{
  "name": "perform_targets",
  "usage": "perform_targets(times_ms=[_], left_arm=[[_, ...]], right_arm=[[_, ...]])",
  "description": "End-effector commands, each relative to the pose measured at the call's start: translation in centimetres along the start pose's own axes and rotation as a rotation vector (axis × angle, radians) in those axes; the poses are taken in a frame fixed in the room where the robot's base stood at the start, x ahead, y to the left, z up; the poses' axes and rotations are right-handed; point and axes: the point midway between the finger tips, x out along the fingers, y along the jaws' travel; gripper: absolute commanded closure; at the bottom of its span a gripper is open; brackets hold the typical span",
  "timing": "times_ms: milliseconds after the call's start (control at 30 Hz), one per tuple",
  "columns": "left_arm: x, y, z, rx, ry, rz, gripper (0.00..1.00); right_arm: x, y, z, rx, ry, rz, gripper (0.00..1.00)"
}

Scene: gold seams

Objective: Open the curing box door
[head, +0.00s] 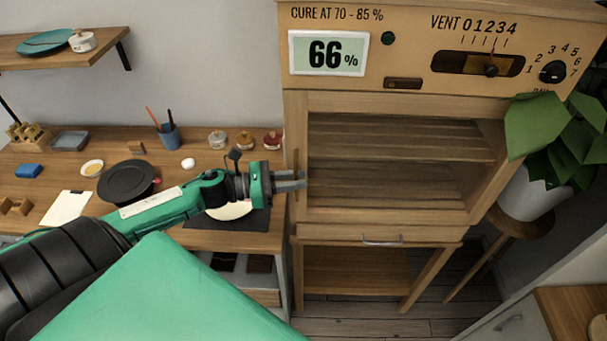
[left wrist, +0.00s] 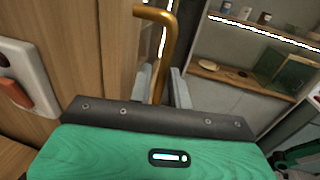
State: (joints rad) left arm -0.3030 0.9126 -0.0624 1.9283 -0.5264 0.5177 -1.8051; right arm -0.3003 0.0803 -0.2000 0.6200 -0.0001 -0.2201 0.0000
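The curing box (head: 460,212) is a pale wooden cabinet at centre right in the head view. Its door, with a wooden frame (head: 390,102) and glazed front, looks closed. A brass handle is at the door's left edge; in the left wrist view the handle (left wrist: 168,30) rises between the fingers and bends left at its top. My right gripper is not in view.
A workbench (head: 60,155) with several small pots, a black plate (head: 127,181) and a blue cup (head: 169,136) stands left of the box. A potted plant (head: 540,195) on a stool stands close to the box's right side. Floor shows below the box.

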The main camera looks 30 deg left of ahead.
Motion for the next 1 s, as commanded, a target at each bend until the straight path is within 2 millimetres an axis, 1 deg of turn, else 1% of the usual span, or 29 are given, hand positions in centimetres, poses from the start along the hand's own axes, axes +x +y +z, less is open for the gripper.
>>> perform_targets(times_ms=[33,233,400,633,667,733,767,1000], left_arm=[[0.6,0.1,0.3,0.0,-0.002,0.001,0.81],[1.9,0.0,0.1,-0.001,-0.002,0.001,0.81],[2.3,0.0,0.0,-0.001,-0.001,0.001,0.81],[2.3,0.0,0.0,-0.001,0.0,0.001,0.81],[2.3,0.0,0.0,-0.001,0.0,0.001,0.85],[2.3,0.0,0.0,-0.001,0.0,0.001,0.99],[2.3,0.0,0.0,-0.001,0.0,0.001,1.0],[2.3,-0.1,0.0,-0.001,-0.001,0.002,1.0]], right_arm=[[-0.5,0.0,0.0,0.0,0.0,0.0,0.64],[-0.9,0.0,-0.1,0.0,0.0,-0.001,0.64],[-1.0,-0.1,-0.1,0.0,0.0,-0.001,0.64],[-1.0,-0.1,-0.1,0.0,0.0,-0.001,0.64],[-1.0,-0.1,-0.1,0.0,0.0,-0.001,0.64],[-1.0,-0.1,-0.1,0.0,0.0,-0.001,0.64],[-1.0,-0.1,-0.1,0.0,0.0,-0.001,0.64],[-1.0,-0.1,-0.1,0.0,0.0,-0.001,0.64]])
